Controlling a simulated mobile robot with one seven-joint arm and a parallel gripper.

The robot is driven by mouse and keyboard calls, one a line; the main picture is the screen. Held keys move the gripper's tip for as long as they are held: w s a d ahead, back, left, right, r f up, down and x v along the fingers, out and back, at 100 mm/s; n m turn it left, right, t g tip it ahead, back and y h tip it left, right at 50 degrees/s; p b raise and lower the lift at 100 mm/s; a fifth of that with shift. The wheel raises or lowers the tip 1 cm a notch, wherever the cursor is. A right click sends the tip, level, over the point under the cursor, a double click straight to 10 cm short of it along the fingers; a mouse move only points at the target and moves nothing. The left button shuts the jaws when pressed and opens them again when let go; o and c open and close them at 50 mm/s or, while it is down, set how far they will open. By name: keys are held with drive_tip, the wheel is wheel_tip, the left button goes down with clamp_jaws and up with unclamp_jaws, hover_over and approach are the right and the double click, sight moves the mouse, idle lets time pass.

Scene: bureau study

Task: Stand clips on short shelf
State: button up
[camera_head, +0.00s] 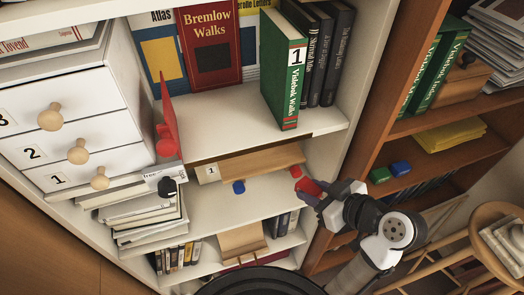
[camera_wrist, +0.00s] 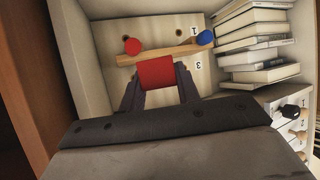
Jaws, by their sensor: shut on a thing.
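My gripper (camera_head: 308,190) is at the right side of the white bookcase, in front of its middle compartment. It is shut on a red block-like piece (camera_wrist: 157,73), which shows between the dark fingers in the wrist view. Beyond it is a narrow wooden ledge (camera_wrist: 165,53). A round red piece (camera_wrist: 132,46) is at its left part and a round blue piece (camera_wrist: 205,38) at its right end. I cannot tell which pieces are clips.
Stacked books (camera_head: 140,215) stand at the left of the compartment, below white drawers (camera_head: 65,130). A green book (camera_head: 284,75) stands near the upper shelf edge. The right wooden bookcase (camera_head: 440,135) holds small green and blue items.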

drive_tip(key=w+a+b, duration=0.1)
drive_tip(key=b, duration=0.1)
drive_tip(key=w+a+b, duration=0.1)
drive_tip(key=w+b, duration=0.1)
drive_tip(key=shift+a+f, duration=0.3)
drive_tip(key=shift+a, duration=0.1)
drive_tip(key=p, duration=0.2)
approach(263, 159)
drive_tip(key=w+a, duration=0.3)
drive_tip(key=w+a+p, duration=0.1)
drive_tip(key=w+a+f+p, duration=0.1)
drive_tip(key=w, duration=0.1)
drive_tip(key=shift+w+a, duration=0.35)
drive_tip(key=shift+f, duration=0.5)
drive_tip(key=o, duration=1)
drive_tip(key=shift+o, duration=0.2)
drive_tip(key=shift+d, duration=0.1)
drive_tip(key=b+v, duration=0.1)
drive_tip(key=v, duration=1.1)
